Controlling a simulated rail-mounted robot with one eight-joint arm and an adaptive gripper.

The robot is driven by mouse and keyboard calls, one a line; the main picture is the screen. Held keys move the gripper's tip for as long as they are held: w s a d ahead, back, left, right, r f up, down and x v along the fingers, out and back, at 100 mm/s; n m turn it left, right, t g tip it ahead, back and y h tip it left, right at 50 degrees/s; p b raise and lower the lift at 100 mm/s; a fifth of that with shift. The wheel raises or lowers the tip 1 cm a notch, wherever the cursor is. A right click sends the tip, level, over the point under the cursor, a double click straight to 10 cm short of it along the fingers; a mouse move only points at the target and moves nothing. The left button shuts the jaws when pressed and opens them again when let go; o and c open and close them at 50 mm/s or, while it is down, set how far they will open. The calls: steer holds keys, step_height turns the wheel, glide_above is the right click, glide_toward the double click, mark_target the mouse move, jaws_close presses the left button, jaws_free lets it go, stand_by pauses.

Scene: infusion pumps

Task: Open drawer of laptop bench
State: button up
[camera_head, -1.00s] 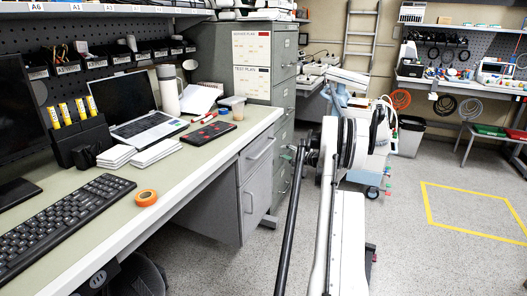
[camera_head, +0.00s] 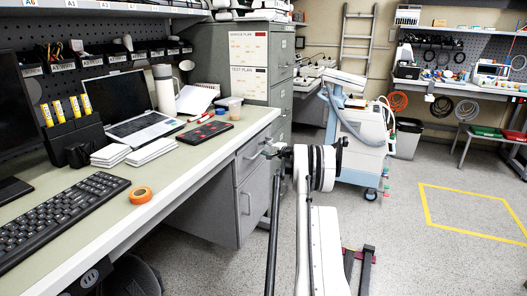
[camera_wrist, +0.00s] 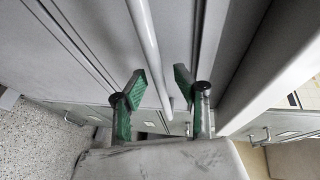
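The laptop bench (camera_head: 205,160) runs along the left, with a laptop (camera_head: 145,128) on it. Its grey drawer (camera_head: 246,160) sits under the right end of the top, above a cabinet door, and looks shut. My gripper (camera_head: 272,148) is at the drawer front, partly hidden by my arm. In the wrist view my gripper (camera_wrist: 160,75) shows two green fingers standing apart. The pale bar handle (camera_wrist: 148,45) runs between them, with a gap visible on each side. Whether a finger touches the handle cannot be told.
A grey filing cabinet (camera_head: 240,60) stands just behind the bench's right end. A white and blue medical cart (camera_head: 358,135) stands beyond my arm. The floor (camera_head: 420,245) at the right is clear, with a yellow marked square.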

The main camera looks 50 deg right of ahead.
steer(key=shift+w, duration=0.1)
jaws_close()
stand_by(0.5)
